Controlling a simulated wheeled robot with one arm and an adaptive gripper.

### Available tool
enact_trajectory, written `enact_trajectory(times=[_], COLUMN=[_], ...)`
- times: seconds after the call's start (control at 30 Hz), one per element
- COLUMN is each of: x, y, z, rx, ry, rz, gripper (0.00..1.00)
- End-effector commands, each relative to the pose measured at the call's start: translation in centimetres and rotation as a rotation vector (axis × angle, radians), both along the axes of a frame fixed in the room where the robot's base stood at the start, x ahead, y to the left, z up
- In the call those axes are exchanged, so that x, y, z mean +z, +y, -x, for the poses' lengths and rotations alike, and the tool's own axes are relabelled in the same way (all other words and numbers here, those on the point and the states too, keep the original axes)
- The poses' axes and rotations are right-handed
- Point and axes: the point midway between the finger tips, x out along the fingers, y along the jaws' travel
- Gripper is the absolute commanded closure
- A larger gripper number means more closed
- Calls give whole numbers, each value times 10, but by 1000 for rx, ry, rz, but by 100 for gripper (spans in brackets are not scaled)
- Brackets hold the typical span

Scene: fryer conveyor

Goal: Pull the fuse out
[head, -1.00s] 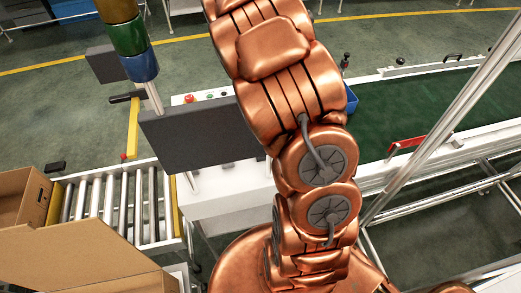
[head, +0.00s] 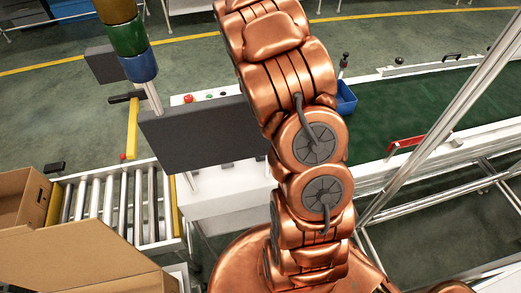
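No fuse can be made out in the head view. My gripper is not in view; my copper-coloured arm fills the middle and runs out past the top edge. A white machine cabinet (head: 228,192) stands left of my arm. Its top carries a red button (head: 188,99) beside smaller buttons, partly behind a dark flat panel (head: 200,138). My arm hides part of the cabinet and whatever lies behind it.
A roller conveyor (head: 118,200) and cardboard boxes (head: 75,258) stand at left. A signal tower (head: 128,38) rises at upper left. Right of my arm are a blue bin (head: 346,98), a green belt (head: 400,112), a red handle (head: 405,144) and a slanted metal post (head: 450,120).

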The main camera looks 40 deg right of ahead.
Motion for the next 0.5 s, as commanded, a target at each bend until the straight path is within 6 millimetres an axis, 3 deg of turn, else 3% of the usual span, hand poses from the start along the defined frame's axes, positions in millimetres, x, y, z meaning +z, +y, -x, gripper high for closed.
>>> enact_trajectory(times=[0.03, 0.4, 0.5], x=[0, 0, 0], y=[0, 0, 0], z=[0, 0, 0], rx=[0, 0, 0], ry=[0, -1, -1], rz=[0, 0, 0], gripper=[62, 100, 100])
